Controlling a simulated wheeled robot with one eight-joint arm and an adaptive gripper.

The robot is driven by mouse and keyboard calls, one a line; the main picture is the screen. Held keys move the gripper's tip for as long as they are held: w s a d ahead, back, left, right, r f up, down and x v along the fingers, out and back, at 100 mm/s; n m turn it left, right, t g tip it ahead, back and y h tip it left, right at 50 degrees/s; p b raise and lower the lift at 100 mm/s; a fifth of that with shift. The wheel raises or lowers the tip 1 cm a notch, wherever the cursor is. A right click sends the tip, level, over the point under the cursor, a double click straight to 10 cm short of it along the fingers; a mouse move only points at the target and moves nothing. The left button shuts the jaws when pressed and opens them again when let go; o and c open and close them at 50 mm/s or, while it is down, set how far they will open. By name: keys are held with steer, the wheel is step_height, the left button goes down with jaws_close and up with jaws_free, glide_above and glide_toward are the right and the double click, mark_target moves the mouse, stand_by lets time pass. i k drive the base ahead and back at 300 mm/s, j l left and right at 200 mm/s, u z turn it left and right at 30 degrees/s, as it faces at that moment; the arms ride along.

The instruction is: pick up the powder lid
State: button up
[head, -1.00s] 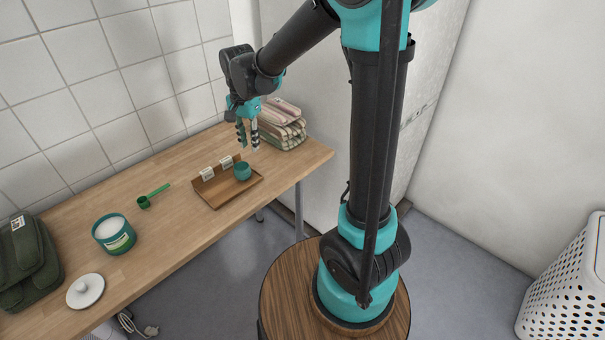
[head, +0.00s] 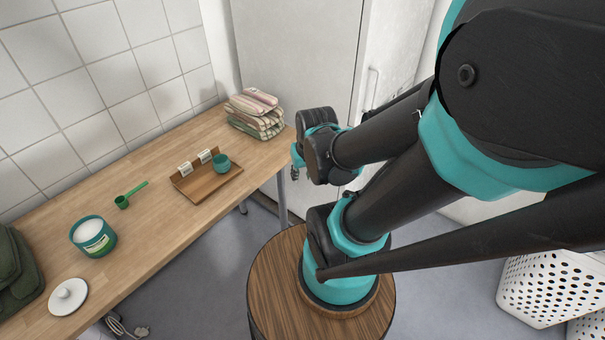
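The powder lid (head: 68,297) is a white round disc with a knob on top. It lies flat near the front edge of the wooden table, at the lower left of the head view. The open teal tub of white powder (head: 93,237) stands behind it and a little to the right. My gripper (head: 295,173) is at the table's right end, far from the lid. It is mostly hidden behind my wrist, and its fingers are too small to read.
A green scoop (head: 128,196), a wooden tray (head: 207,189) with a teal cup (head: 221,163) and small cards, and folded cloths (head: 256,113) are on the table (head: 150,232). A dark green bag (head: 17,270) is left of the lid. White perforated baskets (head: 545,285) stand at right.

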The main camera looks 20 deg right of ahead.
mark_target(67, 297)
steer(key=u, duration=1.65)
